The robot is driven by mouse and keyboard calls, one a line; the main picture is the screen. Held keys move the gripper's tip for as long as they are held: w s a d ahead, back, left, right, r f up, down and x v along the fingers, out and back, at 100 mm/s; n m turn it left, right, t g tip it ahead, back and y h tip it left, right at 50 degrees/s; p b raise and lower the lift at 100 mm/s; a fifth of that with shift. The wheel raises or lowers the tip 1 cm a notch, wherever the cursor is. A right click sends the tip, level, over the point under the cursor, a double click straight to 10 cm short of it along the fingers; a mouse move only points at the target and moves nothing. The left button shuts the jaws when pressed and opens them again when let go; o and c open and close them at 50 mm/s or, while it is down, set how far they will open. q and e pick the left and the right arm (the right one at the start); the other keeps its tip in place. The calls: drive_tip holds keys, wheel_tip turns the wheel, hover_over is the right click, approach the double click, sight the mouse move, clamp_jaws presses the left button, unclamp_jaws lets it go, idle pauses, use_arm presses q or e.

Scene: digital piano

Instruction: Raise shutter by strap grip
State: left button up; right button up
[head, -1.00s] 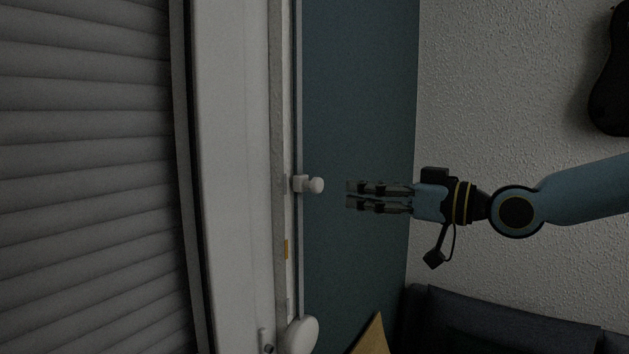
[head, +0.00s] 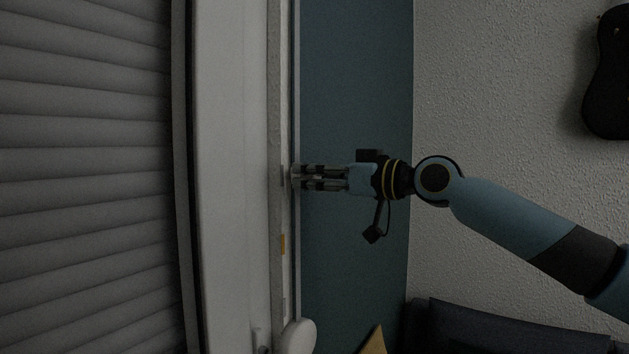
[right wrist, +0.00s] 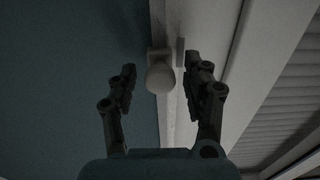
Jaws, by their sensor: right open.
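The roller shutter (head: 85,180) is a wall of grey slats at the left of the head view, lowered as far as I see it. The white strap grip (right wrist: 160,76) is a small knob on the strap beside the window frame. In the right wrist view it lies between the fingertips of my right gripper (right wrist: 165,80), which is open. I see a gap between the knob and each finger. In the head view my right gripper (head: 296,178) reaches the strap (head: 297,100) from the right, and its fingers hide the knob. My left gripper is not in view.
The white window frame (head: 235,180) stands just left of the strap. A round white strap winder (head: 299,337) sits below. A blue wall panel (head: 355,90) lies behind the gripper. A dark sofa (head: 500,328) and a yellow cushion (head: 374,342) are low right; a black guitar-shaped object (head: 607,80) hangs upper right.

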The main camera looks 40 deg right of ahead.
drive_tip(key=shift+c, duration=0.4)
clamp_jaws()
drive_tip(key=shift+w, duration=0.1)
